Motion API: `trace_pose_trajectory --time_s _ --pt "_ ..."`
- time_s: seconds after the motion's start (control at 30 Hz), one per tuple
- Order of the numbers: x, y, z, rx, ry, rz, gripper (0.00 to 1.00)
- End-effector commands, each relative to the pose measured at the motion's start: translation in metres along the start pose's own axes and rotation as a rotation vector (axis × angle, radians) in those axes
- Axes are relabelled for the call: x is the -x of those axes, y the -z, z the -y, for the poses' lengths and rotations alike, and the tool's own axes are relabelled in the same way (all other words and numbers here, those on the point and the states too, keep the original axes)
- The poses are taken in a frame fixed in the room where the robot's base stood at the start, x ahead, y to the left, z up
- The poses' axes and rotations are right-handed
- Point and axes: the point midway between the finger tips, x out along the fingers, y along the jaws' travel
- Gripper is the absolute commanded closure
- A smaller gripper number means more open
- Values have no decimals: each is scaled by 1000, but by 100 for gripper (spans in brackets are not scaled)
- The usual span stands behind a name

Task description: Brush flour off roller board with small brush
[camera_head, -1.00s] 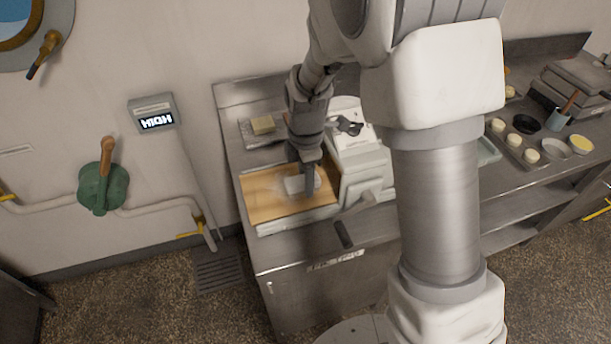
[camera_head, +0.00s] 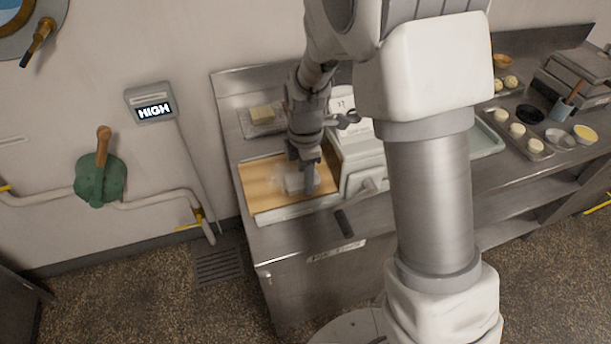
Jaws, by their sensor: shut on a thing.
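The roller board (camera_head: 262,199) is a tan wooden panel with a pale rim on the left part of the steel counter, beside a white machine (camera_head: 362,160). A whitish flour patch (camera_head: 287,184) lies near its middle right. My gripper (camera_head: 307,180) points down over the right half of the board, at the flour patch. It is shut on a small grey thing, probably the small brush; my fingers hide most of it. I cannot tell whether its tip touches the board.
A dark handle (camera_head: 344,222) juts out at the counter front. Trays with pale dough balls (camera_head: 517,130) and bowls (camera_head: 559,138) stand to the right. My arm blocks the middle of the counter.

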Motion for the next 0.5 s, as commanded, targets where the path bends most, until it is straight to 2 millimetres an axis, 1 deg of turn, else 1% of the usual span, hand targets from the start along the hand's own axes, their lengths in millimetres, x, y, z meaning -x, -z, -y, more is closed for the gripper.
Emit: trace_pose_trajectory --time_s 0.5 --pt "-11 0 0 0 0 0 100"
